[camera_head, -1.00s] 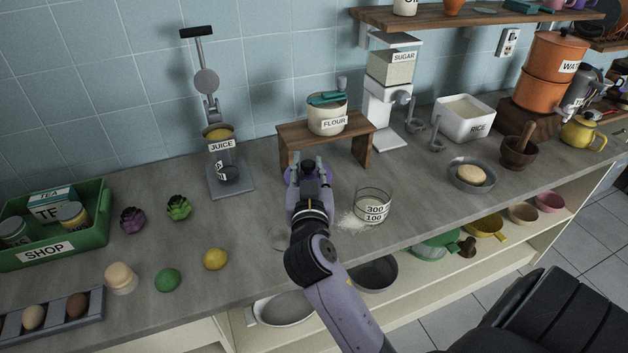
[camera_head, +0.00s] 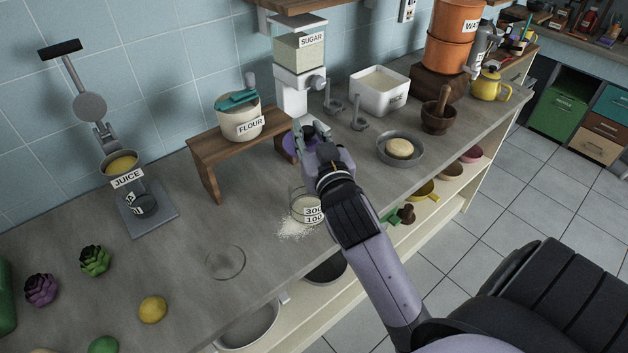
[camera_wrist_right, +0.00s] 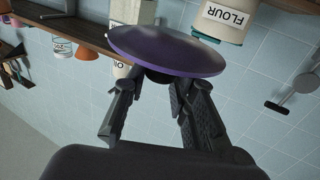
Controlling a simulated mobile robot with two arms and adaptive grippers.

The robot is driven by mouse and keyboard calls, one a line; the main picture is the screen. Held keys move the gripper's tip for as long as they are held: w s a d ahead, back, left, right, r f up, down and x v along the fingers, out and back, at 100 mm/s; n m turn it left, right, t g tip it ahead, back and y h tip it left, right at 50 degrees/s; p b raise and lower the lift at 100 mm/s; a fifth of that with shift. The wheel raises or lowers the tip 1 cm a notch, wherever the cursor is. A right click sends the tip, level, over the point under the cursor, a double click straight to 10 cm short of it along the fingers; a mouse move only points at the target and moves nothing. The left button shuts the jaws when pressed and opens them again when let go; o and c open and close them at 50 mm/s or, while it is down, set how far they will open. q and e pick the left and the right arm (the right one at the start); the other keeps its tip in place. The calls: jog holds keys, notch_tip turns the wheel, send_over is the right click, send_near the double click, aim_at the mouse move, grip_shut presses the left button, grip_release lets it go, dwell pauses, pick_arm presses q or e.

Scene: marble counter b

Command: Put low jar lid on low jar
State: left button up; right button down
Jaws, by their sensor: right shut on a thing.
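My right gripper (camera_head: 306,128) is shut on a purple round lid (camera_head: 289,146), just right of the small wooden bench. In the right wrist view the fingers (camera_wrist_right: 157,84) grip the dark knob under the tilted purple disc (camera_wrist_right: 170,50). In the head view the gripper hides part of the lid. A clear, low round glass thing (camera_head: 225,263), which looks like the low jar, stands on the counter in front of the bench, left of the gripper and apart from the lid. Its top shows no cover. My left gripper is not in view.
The wooden bench (camera_head: 205,172) bears a flour jar (camera_head: 228,125). A measuring glass (camera_head: 303,207) with spilled powder stands beneath my right arm. The sugar dispenser (camera_head: 300,75) is behind the gripper. The juice press (camera_head: 130,190) is at left. Counter around the low glass is clear.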

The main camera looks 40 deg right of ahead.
notch_tip(320, 180, down, 14)
jog(key=b, duration=0.1)
jog(key=shift+w, duration=0.15)
jog(key=c, duration=1.8)
grip_release()
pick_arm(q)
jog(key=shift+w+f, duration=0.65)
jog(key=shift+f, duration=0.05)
pick_arm(e)
jog(key=o, duration=0.5)
